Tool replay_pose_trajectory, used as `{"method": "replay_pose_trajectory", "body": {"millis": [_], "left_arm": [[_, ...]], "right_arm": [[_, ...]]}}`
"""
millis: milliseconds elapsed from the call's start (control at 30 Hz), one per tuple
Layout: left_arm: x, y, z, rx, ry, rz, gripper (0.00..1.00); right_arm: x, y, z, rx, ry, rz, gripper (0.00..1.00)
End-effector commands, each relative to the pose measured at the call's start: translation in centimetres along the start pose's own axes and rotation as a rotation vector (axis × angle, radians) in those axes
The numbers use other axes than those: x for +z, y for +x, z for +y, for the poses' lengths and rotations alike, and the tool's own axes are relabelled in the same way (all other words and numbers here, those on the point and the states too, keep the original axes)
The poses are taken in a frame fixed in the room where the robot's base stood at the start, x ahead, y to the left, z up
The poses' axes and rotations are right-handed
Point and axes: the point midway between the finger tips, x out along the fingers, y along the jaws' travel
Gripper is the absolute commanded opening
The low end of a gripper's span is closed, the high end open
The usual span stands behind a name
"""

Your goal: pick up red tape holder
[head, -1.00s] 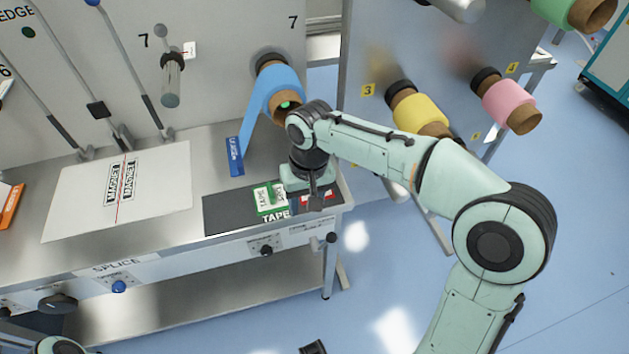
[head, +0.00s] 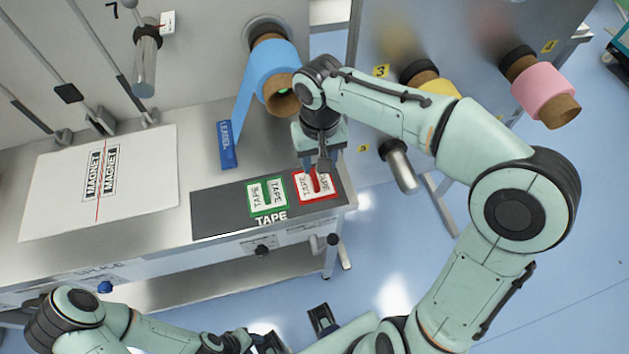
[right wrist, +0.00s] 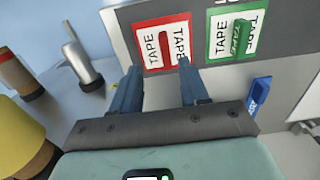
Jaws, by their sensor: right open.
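The red tape holder (head: 328,197) is a red-framed piece with white TAPE labels and a raised red bar. It lies on the right part of the dark TAPE panel (head: 222,212). My right gripper (head: 322,167) is above its far edge and partly covers it in the head view. In the right wrist view, the open fingers (right wrist: 160,70) are apart and empty, with the red tape holder (right wrist: 167,58) just beyond their tips. A green tape holder (head: 268,212) lies to its left. My left gripper (head: 255,343) is low at the bottom edge; its finger state is unclear.
A white magnet board (head: 100,182) lies to the left on the metal table. Yellow (head: 437,86) and pink (head: 543,90) rolls stick out at the right, near my right arm.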

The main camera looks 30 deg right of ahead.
Motion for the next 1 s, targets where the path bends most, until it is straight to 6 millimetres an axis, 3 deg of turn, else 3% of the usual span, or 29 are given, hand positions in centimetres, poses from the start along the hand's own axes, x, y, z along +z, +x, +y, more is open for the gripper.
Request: {"method": "replay_pose_trajectory", "body": {"millis": [267,567,867,1000], "left_arm": [[0.1,0.3,-0.1,0.0,0.0,-0.001,0.43],[0.1,0.7,-0.2,0.0,0.0,-0.002,0.43],[0.1,0.7,-0.2,0.0,0.0,-0.002,0.43],[0.1,0.7,-0.2,0.0,0.0,-0.002,0.43]], "right_arm": [[-0.1,2.4,-0.1,-0.001,0.0,-0.002,0.45],[-0.5,6.5,-0.8,-0.001,0.0,-0.002,0.45],[-0.5,7.0,-0.8,-0.002,0.0,0.001,0.45],[-0.5,6.9,-0.8,-0.002,0.0,0.001,0.02]]}}
